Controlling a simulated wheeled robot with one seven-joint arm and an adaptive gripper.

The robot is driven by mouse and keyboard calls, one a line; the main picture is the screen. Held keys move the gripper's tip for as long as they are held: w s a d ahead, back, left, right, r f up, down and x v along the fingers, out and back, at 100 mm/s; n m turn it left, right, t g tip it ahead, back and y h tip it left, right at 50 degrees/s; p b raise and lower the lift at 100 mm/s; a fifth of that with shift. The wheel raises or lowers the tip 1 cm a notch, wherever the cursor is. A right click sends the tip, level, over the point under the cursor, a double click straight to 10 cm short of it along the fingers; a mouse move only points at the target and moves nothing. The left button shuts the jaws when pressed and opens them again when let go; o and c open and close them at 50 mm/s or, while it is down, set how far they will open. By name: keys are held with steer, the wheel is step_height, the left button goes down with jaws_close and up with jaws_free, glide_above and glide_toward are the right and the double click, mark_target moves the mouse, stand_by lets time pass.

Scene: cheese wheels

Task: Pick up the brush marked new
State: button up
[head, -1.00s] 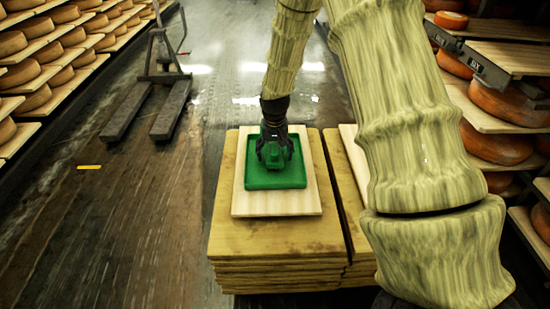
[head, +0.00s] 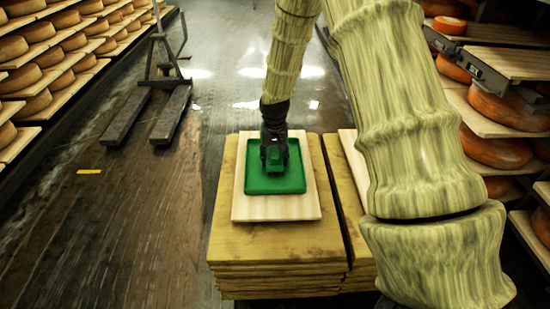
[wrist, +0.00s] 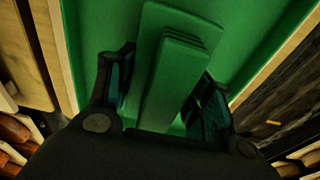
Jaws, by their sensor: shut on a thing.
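The brush (wrist: 172,85) is a green, block-like thing between my fingers in the wrist view. No "new" mark on it can be read. My gripper (head: 274,158) points down over the green tray (head: 293,183) and is shut on the brush. In the wrist view the dark fingers of my gripper (wrist: 163,92) stand on both sides of the brush. In the head view my gripper hides most of the brush, and I cannot tell whether it still touches the tray floor.
The tray lies on a pale board (head: 276,208) on a stack of wooden boards (head: 277,240). A second stack (head: 343,195) stands close at its right. Cheese shelves line the left (head: 45,70) and right (head: 500,125). A pallet truck (head: 165,90) stands back left. The floor between is clear.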

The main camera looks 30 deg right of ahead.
mark_target(274, 149)
steer(key=r, duration=0.2)
steer(key=r+p, duration=0.1)
steer(key=shift+s+a+r, duration=0.1)
steer(key=shift+s+a, duration=0.15)
steer(key=shift+s, duration=0.05)
steer(key=s+a+p, duration=0.1)
steer(key=s+a, duration=0.2)
steer(key=s, duration=0.1)
steer(key=s+a+p, duration=0.1)
steer(key=s+a, duration=0.1)
steer(key=s, duration=0.2)
steer(key=s+a+r+p, duration=0.1)
steer(key=s+a, duration=0.2)
steer(key=s, duration=0.1)
steer(key=shift+s+a+r, duration=0.1)
steer(key=shift+s+a, duration=0.2)
